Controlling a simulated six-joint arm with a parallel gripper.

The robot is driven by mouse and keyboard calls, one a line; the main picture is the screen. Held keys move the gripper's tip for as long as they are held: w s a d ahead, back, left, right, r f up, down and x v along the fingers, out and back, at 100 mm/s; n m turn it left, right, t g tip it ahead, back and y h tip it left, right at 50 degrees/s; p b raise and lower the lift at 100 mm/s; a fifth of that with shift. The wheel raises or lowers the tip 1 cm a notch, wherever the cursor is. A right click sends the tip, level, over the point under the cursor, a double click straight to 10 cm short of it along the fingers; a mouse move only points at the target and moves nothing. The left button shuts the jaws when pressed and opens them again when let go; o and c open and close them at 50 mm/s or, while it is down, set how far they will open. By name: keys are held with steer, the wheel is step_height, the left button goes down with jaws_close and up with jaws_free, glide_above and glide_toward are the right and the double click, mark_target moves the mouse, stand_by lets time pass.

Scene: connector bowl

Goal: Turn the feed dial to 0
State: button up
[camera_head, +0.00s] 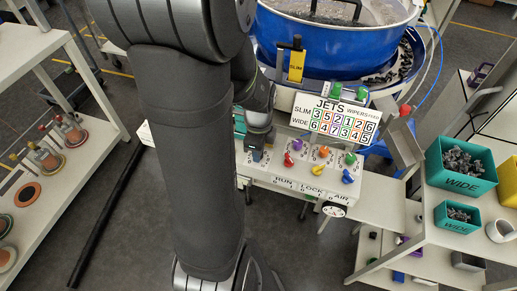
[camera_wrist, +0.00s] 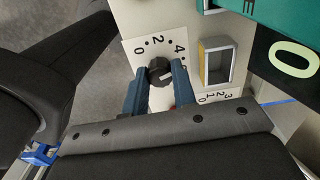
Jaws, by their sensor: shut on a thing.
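In the wrist view, the feed dial's black knob (camera_wrist: 160,69) sits on a white plate marked 0, 2 and 4. A pale mark shows on the knob's right part; which number it points to is hard to tell. The 0 (camera_wrist: 139,49) is at the upper left, the 2 at the top and the 4 at the upper right. My gripper (camera_wrist: 159,83) has a blue finger on each side of the knob and is shut on it. In the head view, my gripper (camera_head: 258,153) is at the left of the white panel, and the knob is hidden there.
Coloured knobs and levers (camera_head: 323,152) stand on the panel to the right, below the JETS number board (camera_head: 331,114). A blue bowl (camera_head: 335,42) is behind. In the wrist view, a grey-framed opening (camera_wrist: 216,62) is close right of the dial. Green WIDE bins (camera_head: 461,185) stand far right.

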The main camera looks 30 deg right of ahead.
steer(key=n, duration=1.3)
steer(key=shift+n, duration=0.3)
steer(key=n, duration=0.5)
steer(key=shift+n, duration=2.4)
steer(key=o, duration=1)
steer(key=shift+r, duration=0.1)
